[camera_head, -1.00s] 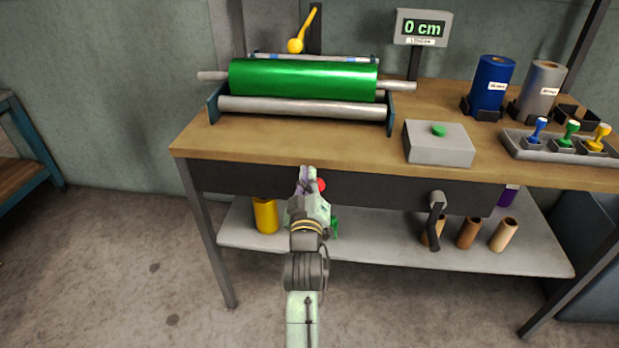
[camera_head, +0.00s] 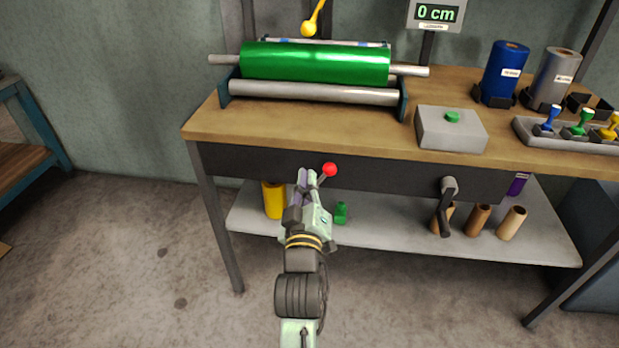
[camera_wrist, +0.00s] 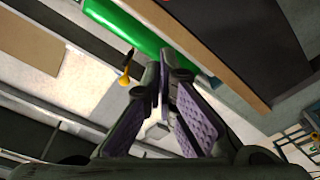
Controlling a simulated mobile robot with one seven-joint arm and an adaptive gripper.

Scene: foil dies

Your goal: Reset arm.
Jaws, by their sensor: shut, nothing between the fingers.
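My gripper (camera_head: 306,178) is in front of the workbench's dark front panel, below the tabletop's edge. Its fingers are shut with nothing between them. A lever with a red knob (camera_head: 330,169) shows just right of the fingertips; I cannot tell whether they touch it. In the wrist view my fingers (camera_wrist: 163,75) show from behind, with purple pads, and the green roll (camera_wrist: 130,28) and a yellow-ended lever (camera_wrist: 125,80) lie beyond.
The workbench (camera_head: 300,135) carries a green foil roll (camera_head: 315,62), a grey box with a green button (camera_head: 450,130), a display reading 0 cm (camera_head: 437,13), blue (camera_head: 503,70) and grey (camera_head: 553,78) rolls and a stamp tray (camera_head: 525,135). A crank (camera_head: 447,205) sticks out in front.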

